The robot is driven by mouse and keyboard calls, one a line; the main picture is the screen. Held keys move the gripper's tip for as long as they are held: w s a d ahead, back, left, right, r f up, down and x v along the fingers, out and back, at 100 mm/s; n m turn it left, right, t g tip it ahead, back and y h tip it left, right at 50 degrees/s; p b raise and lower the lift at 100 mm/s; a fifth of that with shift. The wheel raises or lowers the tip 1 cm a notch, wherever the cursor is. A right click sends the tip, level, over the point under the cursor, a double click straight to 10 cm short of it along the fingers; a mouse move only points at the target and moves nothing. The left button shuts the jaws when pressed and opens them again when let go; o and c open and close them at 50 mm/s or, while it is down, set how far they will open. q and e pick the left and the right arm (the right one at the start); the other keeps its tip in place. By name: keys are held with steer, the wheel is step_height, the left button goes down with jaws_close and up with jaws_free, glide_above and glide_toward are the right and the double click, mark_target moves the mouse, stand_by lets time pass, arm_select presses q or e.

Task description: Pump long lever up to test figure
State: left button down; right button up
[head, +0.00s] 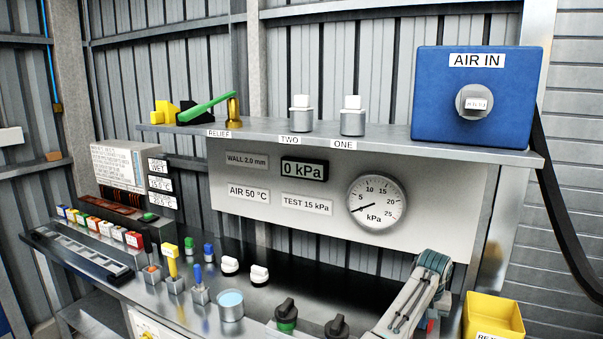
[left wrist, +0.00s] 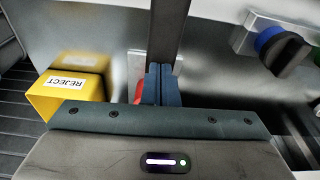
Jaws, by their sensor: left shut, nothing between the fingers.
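The dial gauge (head: 376,204) on the panel has its needle at the low end of the scale. The digital display (head: 305,170) above it reads 0 kPa. A label (head: 306,203) reads TEST 15 kPa. My left gripper (head: 434,264) is low at the right of the bench, beside the yellow bin. In the left wrist view its fingers (left wrist: 160,84) are shut and empty. A dark upright bar (left wrist: 170,35) stands beyond the fingertips; I cannot tell whether it is the long lever. A red part shows beside the fingers, mostly hidden. My right gripper is not in view.
The yellow REJECT bin (head: 493,314) stands at the right; black knobs (head: 286,313) are left of my gripper. A shelf (head: 400,133) above carries a green-handled RELIEF valve (head: 208,107) and a blue AIR IN box (head: 478,97). Several coloured parts stand on the bench at left.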

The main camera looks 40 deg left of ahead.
arm_select(q)
steer(key=shift+f+b, duration=0.55)
steer(key=shift+f, duration=1.4)
steer(key=shift+r, duration=0.2)
step_height(320, 180, up, 3)
steer(key=p, duration=0.3)
steer(key=shift+f, duration=0.2)
steer(key=shift+w+r, duration=0.1)
steer(key=shift+r, duration=3.25)
